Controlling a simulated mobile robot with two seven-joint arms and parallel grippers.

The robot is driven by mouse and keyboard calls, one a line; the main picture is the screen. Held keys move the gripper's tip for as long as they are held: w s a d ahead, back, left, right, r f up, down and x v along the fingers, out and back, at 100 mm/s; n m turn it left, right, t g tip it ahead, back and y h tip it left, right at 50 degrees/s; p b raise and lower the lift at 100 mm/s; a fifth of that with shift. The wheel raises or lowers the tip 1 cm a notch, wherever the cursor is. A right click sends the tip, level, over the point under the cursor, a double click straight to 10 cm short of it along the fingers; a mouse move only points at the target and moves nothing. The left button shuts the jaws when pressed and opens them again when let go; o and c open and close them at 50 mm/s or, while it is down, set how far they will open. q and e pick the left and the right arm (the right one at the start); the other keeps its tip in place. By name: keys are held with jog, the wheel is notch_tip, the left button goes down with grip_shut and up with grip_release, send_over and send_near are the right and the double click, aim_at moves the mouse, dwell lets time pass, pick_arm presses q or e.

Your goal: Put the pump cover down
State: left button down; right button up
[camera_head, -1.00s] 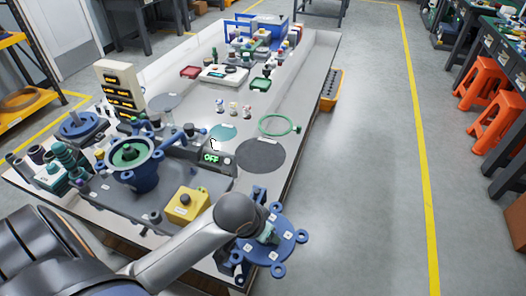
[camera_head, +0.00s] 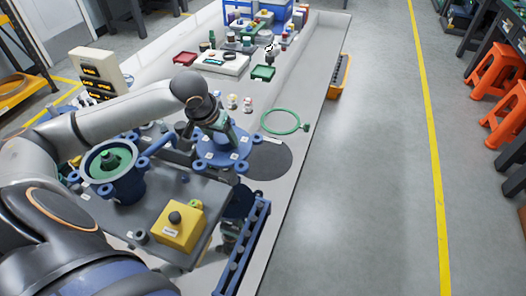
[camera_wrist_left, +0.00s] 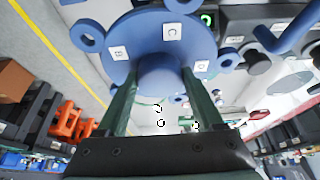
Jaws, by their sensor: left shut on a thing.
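The pump cover (camera_head: 212,158) is a blue disc with round lugs around its rim and lettered white labels. My left gripper (camera_head: 226,134) is shut on its central boss and holds it over the table, left of the dark grey round mat (camera_head: 272,160) and overlapping its left edge in view. I cannot tell its height above the table. In the left wrist view the cover (camera_wrist_left: 190,30) fills the top, with both fingers of the gripper (camera_wrist_left: 160,85) around the boss. The blue pump housing (camera_head: 124,188), green inside, stands to the left. My right gripper is out of view.
A green ring (camera_head: 264,126) lies behind the mat. A yellow button box (camera_head: 180,230) and a blue rail rack (camera_head: 240,252) are in front. Small bottles (camera_head: 233,101), red and green trays and instruments stand farther back. The mat's right part is bare.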

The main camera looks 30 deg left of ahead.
pick_arm(q)
jog(key=w+d+f, duration=0.1)
jog(key=w+f, duration=0.1)
jog(key=w, duration=0.2)
jog(key=w+d+f, duration=0.2)
jog(key=w+f, duration=0.1)
jog(key=w, duration=0.1)
jog(key=w+d+f+b, duration=0.1)
jog(key=w+f, duration=0.2)
jog(key=shift+w+d+f, duration=0.15)
jog(key=shift+w+d, duration=0.1)
jog(key=shift+w, duration=0.15)
jog(key=shift+w+d+f, duration=0.15)
jog(key=shift+w+f, duration=0.2)
jog(key=shift+f, duration=0.1)
notch_tip(320, 180, down, 3)
jog(key=shift+w+f+b, duration=0.1)
jog(key=shift+b, duration=0.3)
jog(key=shift+f, duration=0.1)
jog(key=shift+c, duration=2.3)
grip_release()
jog(key=shift+f, duration=0.2)
jog(key=o, duration=0.4)
jog(key=shift+o, duration=0.2)
